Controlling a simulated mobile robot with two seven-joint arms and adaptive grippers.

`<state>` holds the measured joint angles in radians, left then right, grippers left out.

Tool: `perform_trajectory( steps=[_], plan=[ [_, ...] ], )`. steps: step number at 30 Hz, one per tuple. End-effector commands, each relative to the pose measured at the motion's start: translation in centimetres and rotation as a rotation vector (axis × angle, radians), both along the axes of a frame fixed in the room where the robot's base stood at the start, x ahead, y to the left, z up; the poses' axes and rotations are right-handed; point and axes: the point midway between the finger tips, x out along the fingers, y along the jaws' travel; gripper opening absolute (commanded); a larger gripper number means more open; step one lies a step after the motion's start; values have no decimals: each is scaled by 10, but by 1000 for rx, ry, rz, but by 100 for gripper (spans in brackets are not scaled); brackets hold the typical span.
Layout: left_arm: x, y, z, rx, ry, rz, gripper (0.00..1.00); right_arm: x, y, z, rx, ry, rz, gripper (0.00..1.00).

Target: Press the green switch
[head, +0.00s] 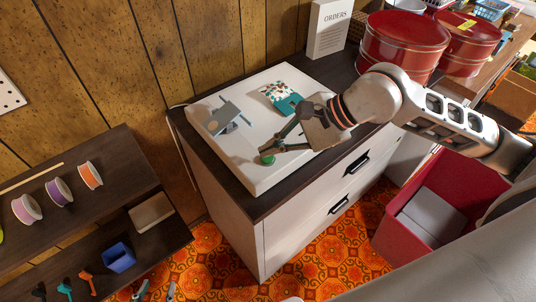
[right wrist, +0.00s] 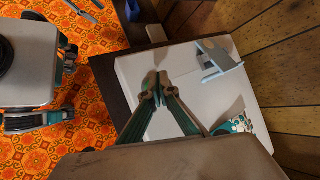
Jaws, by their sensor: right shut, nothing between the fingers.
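The green switch (head: 267,159) is a small round green button near the front edge of a white board (head: 262,180). My right gripper (head: 270,149) reaches in from the right in the head view, shut and empty, its fingertips right at the switch. I cannot tell whether they touch it. In the right wrist view the shut fingertips (right wrist: 158,88) are over the white board (right wrist: 200,125), and the switch is not clearly visible behind them. My left gripper (head: 156,291) shows only as two spread fingertips at the bottom edge of the head view, open and empty over the floor.
On the board stand a grey bracket (head: 228,119) and a teal patterned piece (head: 282,97). An orders box (head: 328,28) and red tins (head: 402,42) stand behind. A shelf with thread spools (head: 59,192) is at left. A red bin (head: 382,236) is at right.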

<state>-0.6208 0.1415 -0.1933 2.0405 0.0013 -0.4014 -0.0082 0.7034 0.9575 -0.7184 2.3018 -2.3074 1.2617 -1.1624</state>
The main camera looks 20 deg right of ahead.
Motion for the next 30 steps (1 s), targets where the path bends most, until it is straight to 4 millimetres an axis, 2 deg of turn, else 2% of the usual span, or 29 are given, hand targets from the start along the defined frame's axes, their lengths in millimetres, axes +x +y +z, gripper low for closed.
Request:
perform_trajectory(
  steps=[10,30],
  plan=[
    [2,0,4,0,-6,0,40,0,0,4,0,-1,0,0],
    [20,-1,52,-1,-61,0,40,0,0,61,-1,-2,0,0]
  ],
)
